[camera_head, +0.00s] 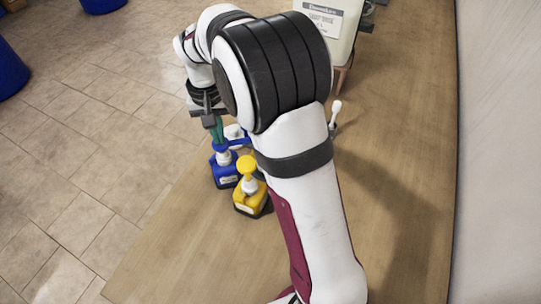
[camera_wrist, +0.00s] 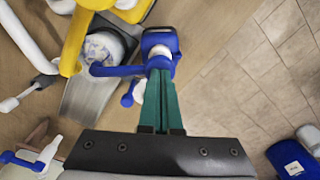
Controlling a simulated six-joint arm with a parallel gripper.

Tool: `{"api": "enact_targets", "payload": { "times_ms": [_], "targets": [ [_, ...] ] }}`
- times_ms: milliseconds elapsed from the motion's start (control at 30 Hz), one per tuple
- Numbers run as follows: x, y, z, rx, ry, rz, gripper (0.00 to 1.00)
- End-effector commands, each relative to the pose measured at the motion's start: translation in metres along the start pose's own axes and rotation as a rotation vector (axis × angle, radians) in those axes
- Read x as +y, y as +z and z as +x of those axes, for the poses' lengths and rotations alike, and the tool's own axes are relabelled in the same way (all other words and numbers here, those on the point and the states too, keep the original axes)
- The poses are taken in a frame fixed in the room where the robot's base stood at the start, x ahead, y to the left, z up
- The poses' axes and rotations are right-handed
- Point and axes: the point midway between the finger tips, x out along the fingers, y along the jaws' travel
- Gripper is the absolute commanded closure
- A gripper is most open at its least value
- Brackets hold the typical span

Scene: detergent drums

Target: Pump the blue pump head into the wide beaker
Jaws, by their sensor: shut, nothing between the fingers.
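The blue pump head (camera_head: 219,146) sits on a blue drum (camera_head: 225,172) with a white collar. In the wrist view the blue pump head (camera_wrist: 158,63) has its spout pointing left, its tip over a round clear beaker (camera_wrist: 101,47). My gripper (camera_head: 216,138) has green fingers, shut and empty, pointing down at the top of the blue pump head. In the wrist view the gripper (camera_wrist: 159,74) overlaps the head; I cannot tell whether the tips touch it. My arm hides much of the area right of the drums in the head view.
A yellow pump drum (camera_head: 252,198) stands close in front of the blue one, its yellow spout (camera_wrist: 75,42) near the beaker. The beaker stands on a grey plate (camera_wrist: 90,100). A pale container (camera_head: 335,38) with a label stands at the back. Tiled floor lies left of the table.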

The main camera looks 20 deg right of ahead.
Motion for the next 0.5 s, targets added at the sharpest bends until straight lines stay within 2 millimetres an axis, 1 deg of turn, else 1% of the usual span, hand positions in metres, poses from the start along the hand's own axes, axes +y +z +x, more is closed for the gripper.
{"api": "enact_targets", "payload": {
  "times_ms": [167, 267, 500],
  "targets": [
    [0.0, 0.001, -0.001, -0.002, 0.001, 0.0, 1.0],
    [0.0, 0.0, -0.011, -0.001, 0.0, 0.0, 1.0],
    [0.0, 0.0, -0.042, 0.0, 0.0, 0.001, 1.0]
  ]
}}
